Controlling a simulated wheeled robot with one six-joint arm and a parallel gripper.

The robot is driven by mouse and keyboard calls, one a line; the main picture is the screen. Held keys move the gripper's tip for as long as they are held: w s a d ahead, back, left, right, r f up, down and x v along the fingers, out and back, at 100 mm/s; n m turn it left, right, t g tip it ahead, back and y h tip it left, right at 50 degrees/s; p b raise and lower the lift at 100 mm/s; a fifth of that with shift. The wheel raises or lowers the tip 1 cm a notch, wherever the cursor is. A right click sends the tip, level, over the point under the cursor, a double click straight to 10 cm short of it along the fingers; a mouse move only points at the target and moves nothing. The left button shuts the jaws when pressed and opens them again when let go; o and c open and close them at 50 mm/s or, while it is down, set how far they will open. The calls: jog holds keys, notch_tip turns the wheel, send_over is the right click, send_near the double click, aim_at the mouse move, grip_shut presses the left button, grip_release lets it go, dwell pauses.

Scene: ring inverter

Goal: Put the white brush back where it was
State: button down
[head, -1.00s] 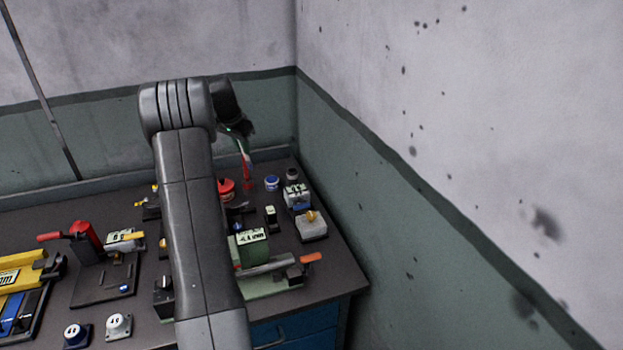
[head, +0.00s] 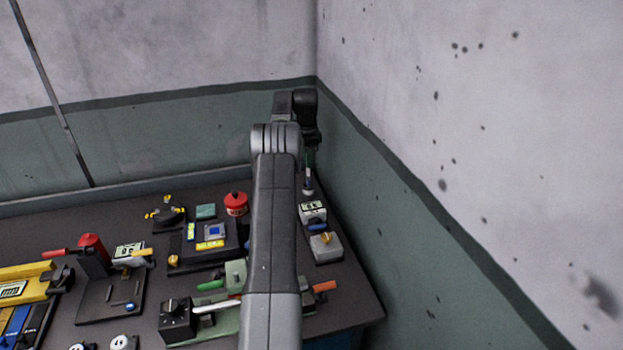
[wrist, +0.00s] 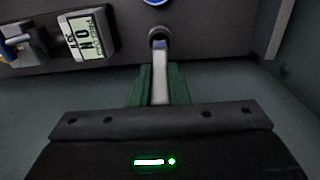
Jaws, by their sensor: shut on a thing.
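My gripper (head: 309,158) is at the far right of the bench, near the wall corner. In the wrist view its green fingers (wrist: 158,85) are shut on the pale grey-white brush (wrist: 160,72), whose shaft points away from the gripper. The brush shows as a thin pale strip in the head view (head: 308,180). Its far end meets a small dark round pot (wrist: 157,36), also in the head view (head: 308,193). I cannot tell whether the end is inside the pot or just above it. The bristles are not visible.
A labelled block (wrist: 88,36) stands beside the pot, and part of a blue pot (wrist: 155,2) shows at the top edge. The wall (head: 345,140) is close on the right.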

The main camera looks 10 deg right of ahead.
aim_at(308, 176)
jog(key=shift+f+p, duration=0.6)
jog(key=shift+f, duration=2.25)
jog(key=shift+f, duration=0.15)
jog(key=c, duration=1.4)
grip_release()
notch_tip(308, 176, up, 12)
jog(key=shift+a+r+b, duration=0.1)
jog(key=shift+r+b, duration=0.1)
jog(key=shift+b, duration=0.5)
